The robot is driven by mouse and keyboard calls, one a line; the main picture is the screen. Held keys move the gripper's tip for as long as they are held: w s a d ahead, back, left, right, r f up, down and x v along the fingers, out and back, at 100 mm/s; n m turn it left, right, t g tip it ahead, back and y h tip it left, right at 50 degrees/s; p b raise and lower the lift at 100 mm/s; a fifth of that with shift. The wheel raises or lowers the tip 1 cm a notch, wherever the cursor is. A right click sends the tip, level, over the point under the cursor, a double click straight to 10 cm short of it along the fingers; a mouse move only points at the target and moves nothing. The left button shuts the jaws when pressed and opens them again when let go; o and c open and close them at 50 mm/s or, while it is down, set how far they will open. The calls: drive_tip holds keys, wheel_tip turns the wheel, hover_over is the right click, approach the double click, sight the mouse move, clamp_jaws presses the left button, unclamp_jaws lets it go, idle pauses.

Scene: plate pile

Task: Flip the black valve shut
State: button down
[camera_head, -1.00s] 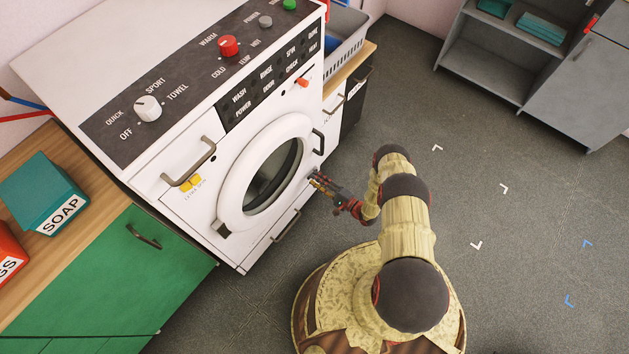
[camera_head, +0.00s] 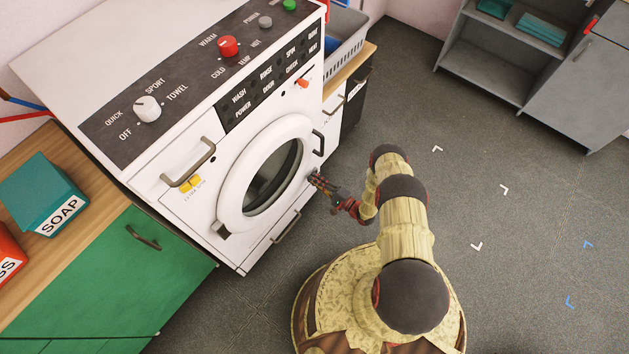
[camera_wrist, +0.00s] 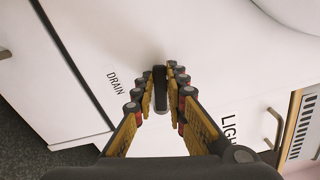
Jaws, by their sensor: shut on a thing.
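The black valve (camera_wrist: 160,92) is a short dark lever on the white front of the washing machine, next to the printed word DRAIN. In the wrist view it runs up and down the picture between my fingers. My gripper (camera_wrist: 159,82) is shut on it, with yellow finger pads on both sides. In the head view my gripper (camera_head: 318,181) is at the machine's lower right front, right of the round door. There the fingers hide the valve.
The washing machine's round door (camera_head: 231,190) and its dark handle (camera_head: 319,142) are close to my gripper. A lower panel handle (camera_head: 286,227) is below. A white cabinet with a metal handle (camera_wrist: 274,130) stands beside the machine. Open floor lies right.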

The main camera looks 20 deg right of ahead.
idle(0.7)
drive_tip(key=shift+s+a+f+n, duration=0.1)
drive_tip(key=shift+f+n, duration=0.3)
drive_tip(key=shift+n, duration=0.45)
drive_tip(key=shift+f+n, duration=0.4)
drive_tip(key=shift+n, duration=0.45)
drive_tip(key=c, duration=1.8)
unclamp_jaws()
drive_tip(key=v, duration=1.2)
